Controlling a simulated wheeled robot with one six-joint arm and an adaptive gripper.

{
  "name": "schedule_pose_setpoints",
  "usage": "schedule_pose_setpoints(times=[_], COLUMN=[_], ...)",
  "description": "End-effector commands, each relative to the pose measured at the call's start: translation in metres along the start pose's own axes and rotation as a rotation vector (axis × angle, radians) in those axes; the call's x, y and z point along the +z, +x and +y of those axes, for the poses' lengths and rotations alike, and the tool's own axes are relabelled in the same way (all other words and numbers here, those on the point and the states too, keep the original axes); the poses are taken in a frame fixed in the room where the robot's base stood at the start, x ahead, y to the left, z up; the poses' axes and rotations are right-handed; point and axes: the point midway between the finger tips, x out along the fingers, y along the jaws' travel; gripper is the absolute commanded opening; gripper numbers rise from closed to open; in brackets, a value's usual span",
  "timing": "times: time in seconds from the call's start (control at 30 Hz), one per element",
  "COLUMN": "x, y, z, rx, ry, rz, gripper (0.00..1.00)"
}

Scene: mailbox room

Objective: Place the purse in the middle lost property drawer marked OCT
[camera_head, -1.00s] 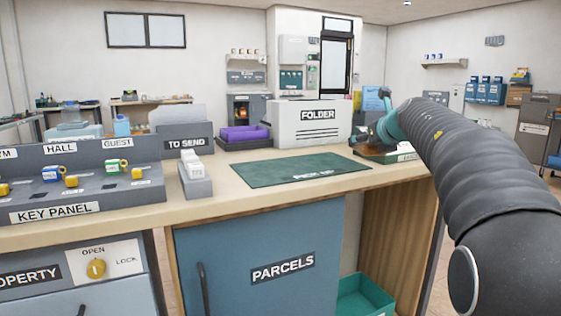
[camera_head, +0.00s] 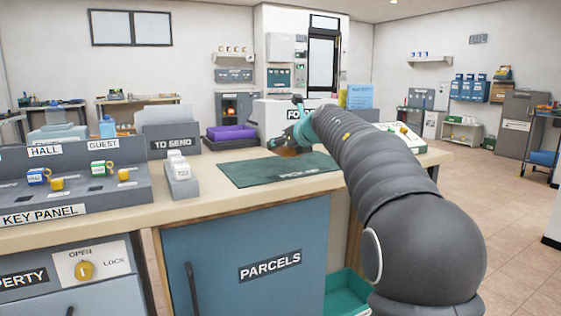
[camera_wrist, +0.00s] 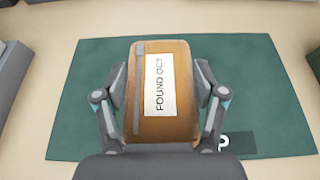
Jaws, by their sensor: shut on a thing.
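The purse (camera_wrist: 180,118) is tan-brown with a grey strip and a white label reading FOUND OCT. My gripper (camera_wrist: 163,82) is shut on the purse, with one finger on each side in the wrist view. The purse is above the dark green mat on the counter; the exact gap is unclear. In the head view my gripper (camera_head: 292,138) is over the mat's far part, and the purse is a small brown patch under it. A lost property unit is partly seen at the lower left, with a PROPERTY label (camera_head: 22,279) and a yellow OPEN/LOCK knob (camera_head: 84,270). No OCT drawer marking shows.
The green mat (camera_head: 245,174) lies on the counter. The key panel (camera_head: 120,198), the TO SEND holder (camera_head: 171,143) and the FOLDER box (camera_head: 268,122) stand around it. The blue PARCELS door (camera_head: 230,235) is below. Open floor (camera_head: 480,200) lies to the right.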

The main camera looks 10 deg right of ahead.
Motion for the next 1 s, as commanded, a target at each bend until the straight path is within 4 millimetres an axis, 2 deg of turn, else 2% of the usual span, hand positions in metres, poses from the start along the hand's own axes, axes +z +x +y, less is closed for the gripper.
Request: schedule_pose_setpoints(times=[0.23, 0.5, 0.87, 0.9, 1.0], x=[-0.007, -0.039, -0.041, -0.041, -0.041], y=[0.011, 0.025, 0.025, 0.026, 0.026], z=[0.006, 0.006, 0.006, 0.006, 0.006], rx=[-0.001, -0.001, -0.001, -0.001, -0.001], ry=[0.001, 0.001, 0.000, 0.000, 0.000], rz=[-0.001, -0.001, -0.001, -0.001, -0.001], gripper=[0.32, 0.32, 0.32, 0.75, 0.95])
